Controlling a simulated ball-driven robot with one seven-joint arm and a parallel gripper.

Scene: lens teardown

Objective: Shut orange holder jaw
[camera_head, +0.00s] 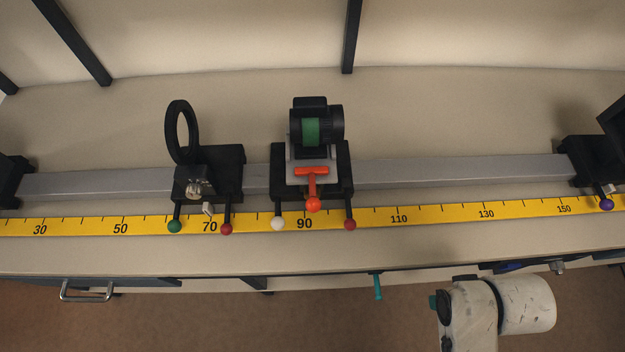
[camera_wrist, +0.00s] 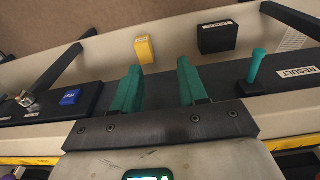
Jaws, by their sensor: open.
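The orange holder jaw (camera_head: 311,171) is an orange T-shaped piece with a ball end, at the front of a black carriage on the rail near the 90 mark in the head view. A black cylinder with a green band (camera_head: 311,132) sits in the holder just behind it. I cannot tell from this view whether the jaw is shut on the cylinder. My gripper (camera_wrist: 159,78) shows in the wrist view with two teal fingers apart and nothing between them. It is away from the holder, which is not visible in the wrist view.
A grey rail (camera_head: 435,171) runs behind a yellow scale (camera_head: 440,214). A black ring on a carriage (camera_head: 182,130) stands left of the holder. Another carriage (camera_head: 590,160) is far right. The wrist view shows a yellow block (camera_wrist: 144,49), black box (camera_wrist: 217,38), blue button (camera_wrist: 70,97) and teal peg (camera_wrist: 255,68).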

